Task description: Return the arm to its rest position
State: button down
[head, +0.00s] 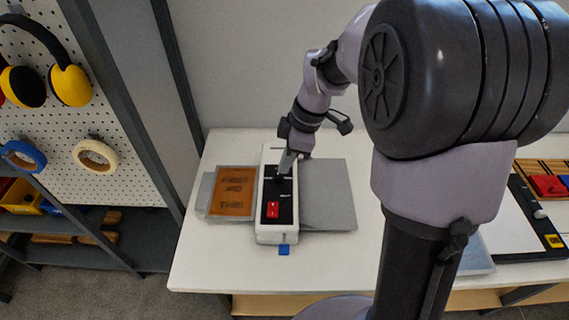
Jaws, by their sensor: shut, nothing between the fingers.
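My arm reaches from the right foreground over the white table (215,265). My gripper (285,168) points down at the black top of a white device (277,235) with a red switch (273,210). The gripper is shut with nothing visible in it. Its tips are at or just above the black panel near the device's far end; I cannot tell whether they touch it.
A brown plate (233,192) lies left of the device and a grey plate (330,197) lies right. A blue tab (284,249) is at its front. A pegboard (75,110) with yellow ear defenders (70,85) stands left. A red block (547,186) is far right.

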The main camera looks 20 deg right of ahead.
jog(key=s+a+r+m+t, duration=0.1)
jog(key=s+a+r+m, duration=0.1)
jog(key=s+m, duration=0.4)
jog(key=s+a+r+m+t+b, duration=0.1)
jog(key=s+r+m+t, duration=0.1)
jog(key=s+m, duration=0.4)
jog(key=s+a+r+m+t+h+b, duration=0.1)
jog(key=s+a+r+m, duration=0.1)
jog(key=s+r+m, duration=0.2)
jog(key=s+m, duration=0.2)
jog(key=s, duration=0.2)
jog(key=shift+a+t, duration=0.3)
jog(key=shift+t, duration=0.1)
